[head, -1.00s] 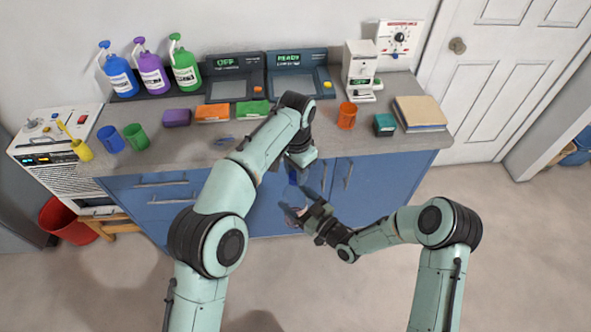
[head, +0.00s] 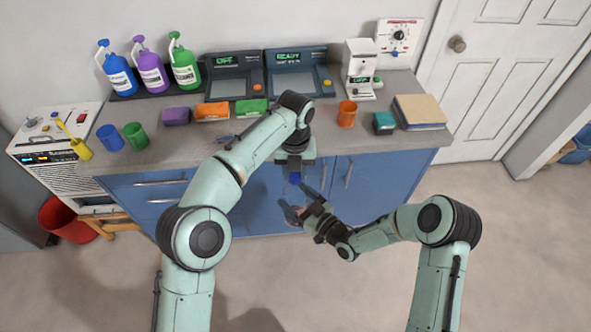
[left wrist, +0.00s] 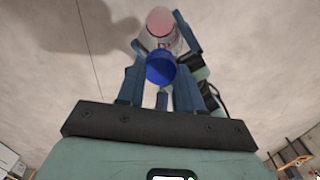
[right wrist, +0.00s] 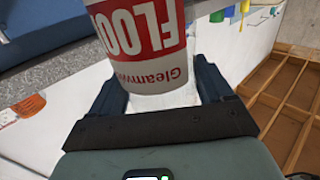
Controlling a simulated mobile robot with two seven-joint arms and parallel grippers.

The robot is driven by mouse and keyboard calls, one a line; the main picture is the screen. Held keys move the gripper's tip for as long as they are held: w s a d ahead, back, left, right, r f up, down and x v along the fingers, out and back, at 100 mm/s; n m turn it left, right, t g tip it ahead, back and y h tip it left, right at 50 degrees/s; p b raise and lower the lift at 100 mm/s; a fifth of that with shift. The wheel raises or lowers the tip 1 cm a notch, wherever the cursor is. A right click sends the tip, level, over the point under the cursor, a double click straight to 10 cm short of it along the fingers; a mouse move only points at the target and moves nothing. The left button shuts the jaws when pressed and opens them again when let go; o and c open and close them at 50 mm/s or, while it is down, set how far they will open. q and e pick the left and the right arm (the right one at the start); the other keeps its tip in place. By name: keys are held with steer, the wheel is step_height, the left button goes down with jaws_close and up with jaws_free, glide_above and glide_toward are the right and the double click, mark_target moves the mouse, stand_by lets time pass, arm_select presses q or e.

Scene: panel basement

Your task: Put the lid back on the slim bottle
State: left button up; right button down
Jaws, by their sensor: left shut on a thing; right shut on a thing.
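My left gripper (head: 294,174) points down in front of the blue cabinet and is shut on a blue lid (head: 294,180). The lid also shows between the fingers in the left wrist view (left wrist: 160,67). My right gripper (head: 298,201) is just below and is shut on the slim bottle (right wrist: 150,45). The bottle has a red and white label reading "FLOO" and "Gleamwell". Its pinkish top (left wrist: 160,20) shows beyond the lid in the left wrist view, offset from it. The lid looks apart from the bottle; the exact gap is unclear. In the head view the bottle is mostly hidden.
The grey counter (head: 300,130) stands behind both grippers, above blue cabinet doors (head: 375,185). Spray bottles (head: 152,68), cups and devices stand on it. A red bin (head: 68,218) is at the left. The floor in front is clear.

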arm_select(q)
steer(key=m, duration=0.4)
steer(key=o, duration=1)
steer(key=shift+r, duration=2.25)
steer(key=shift+c, duration=0.4)
